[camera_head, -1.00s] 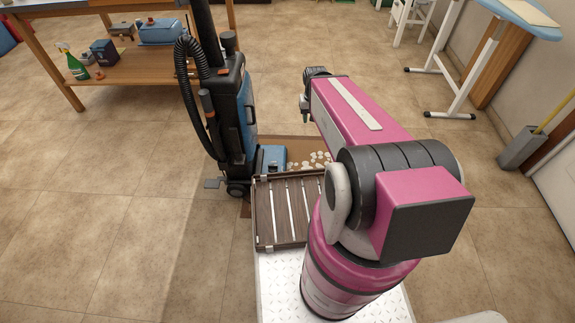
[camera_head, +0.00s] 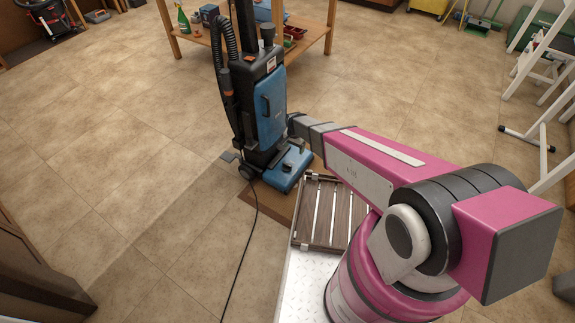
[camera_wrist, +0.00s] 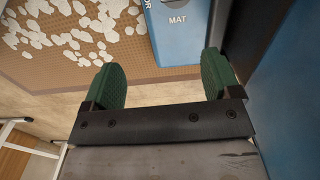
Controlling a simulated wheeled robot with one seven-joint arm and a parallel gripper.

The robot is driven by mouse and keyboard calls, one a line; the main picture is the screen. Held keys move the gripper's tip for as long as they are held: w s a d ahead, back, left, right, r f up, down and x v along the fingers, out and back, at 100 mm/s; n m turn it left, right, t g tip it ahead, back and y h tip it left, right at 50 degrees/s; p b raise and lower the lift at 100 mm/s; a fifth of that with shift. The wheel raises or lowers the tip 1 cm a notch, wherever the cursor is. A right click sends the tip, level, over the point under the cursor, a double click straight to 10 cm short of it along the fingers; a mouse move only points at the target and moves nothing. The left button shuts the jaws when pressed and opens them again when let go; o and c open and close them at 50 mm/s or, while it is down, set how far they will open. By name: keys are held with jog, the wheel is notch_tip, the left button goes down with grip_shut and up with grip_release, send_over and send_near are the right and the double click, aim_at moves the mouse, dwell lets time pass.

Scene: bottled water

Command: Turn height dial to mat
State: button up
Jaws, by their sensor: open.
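The upright vacuum cleaner (camera_head: 268,105) stands left of my arm in the head view, with its blue floor head (camera_head: 283,174) on the brown mat (camera_head: 262,205). A small dark knob shows on the floor head, but I cannot read its setting. In the wrist view, the blue floor head (camera_wrist: 185,45) carries the word "MAT" and part of another label; no dial is visible there. My gripper (camera_wrist: 160,70) is open, its green fingertips apart with nothing between them. The floor head lies beyond the right finger. In the head view, my arm hides the fingertips.
The mat in the wrist view (camera_wrist: 60,70) has many white scraps on it. A dark slatted panel (camera_head: 325,225) lies beside my arm. A black cord (camera_head: 245,250) runs along the floor. A wooden table (camera_head: 320,42) stands behind the vacuum. The tiled floor at left is clear.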

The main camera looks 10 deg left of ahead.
aim_at(287, 166)
jog(key=a+f, duration=0.1)
jog(key=f, duration=0.3)
jog(key=a+f, duration=0.1)
jog(key=f, duration=0.4)
jog(key=a+f, duration=0.1)
jog(key=f, duration=0.4)
jog(key=shift+s+a+f, duration=0.15)
jog(key=shift+s+a, duration=0.1)
jog(key=c, duration=0.9)
